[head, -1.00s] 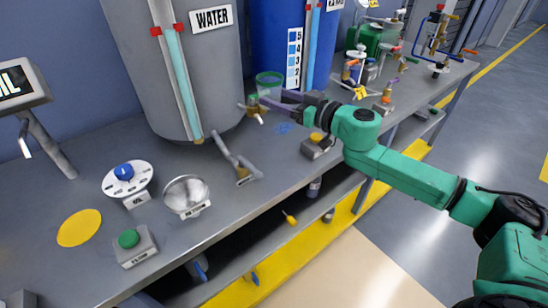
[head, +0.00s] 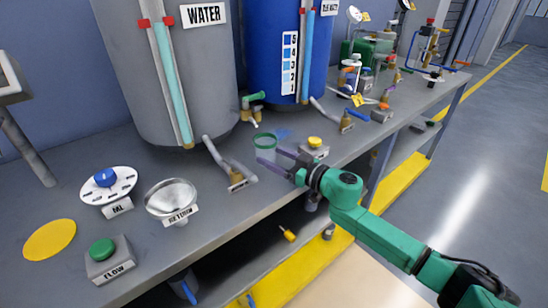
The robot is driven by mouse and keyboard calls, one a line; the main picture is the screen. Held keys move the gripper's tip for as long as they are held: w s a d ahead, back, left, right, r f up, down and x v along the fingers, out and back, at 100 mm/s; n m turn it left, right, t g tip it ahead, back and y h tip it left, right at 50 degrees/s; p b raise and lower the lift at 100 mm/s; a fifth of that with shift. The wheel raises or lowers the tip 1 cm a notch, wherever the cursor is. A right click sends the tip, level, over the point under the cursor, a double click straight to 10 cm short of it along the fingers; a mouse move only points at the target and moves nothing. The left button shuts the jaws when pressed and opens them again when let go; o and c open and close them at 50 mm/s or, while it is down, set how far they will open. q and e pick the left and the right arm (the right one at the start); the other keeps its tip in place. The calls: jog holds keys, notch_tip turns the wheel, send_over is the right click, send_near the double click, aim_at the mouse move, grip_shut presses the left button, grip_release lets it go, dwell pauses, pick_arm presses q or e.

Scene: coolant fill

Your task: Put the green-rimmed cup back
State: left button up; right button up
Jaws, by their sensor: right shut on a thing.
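The green-rimmed cup (head: 264,143) is clear-walled and looks upright. It is in front of the blue tank and to the right of the grey angled spout. My right gripper (head: 268,156) is shut on it, with its purple-grey fingers at the cup's near side. I cannot tell whether the cup's base touches the bench or hangs just above it. A flat yellow disc (head: 50,240) lies bare on the bench at the front left. My left gripper is out of view.
The grey WATER tank (head: 180,75) and blue tank (head: 262,65) stand behind. A green-handled tap (head: 252,105), grey spout (head: 228,165), yellow-button box (head: 314,146), RETURN funnel (head: 172,197), blue dial (head: 106,183) and green FLOW button (head: 103,252) crowd the bench (head: 215,215).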

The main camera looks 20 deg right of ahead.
jog(key=shift+f, duration=0.25)
jog(key=o, duration=1.4)
jog(key=shift+b, duration=0.45)
jog(key=shift+s+d, duration=0.1)
jog(key=shift+s, duration=0.05)
jog(key=v, duration=1.4)
jog(key=shift+s, duration=0.15)
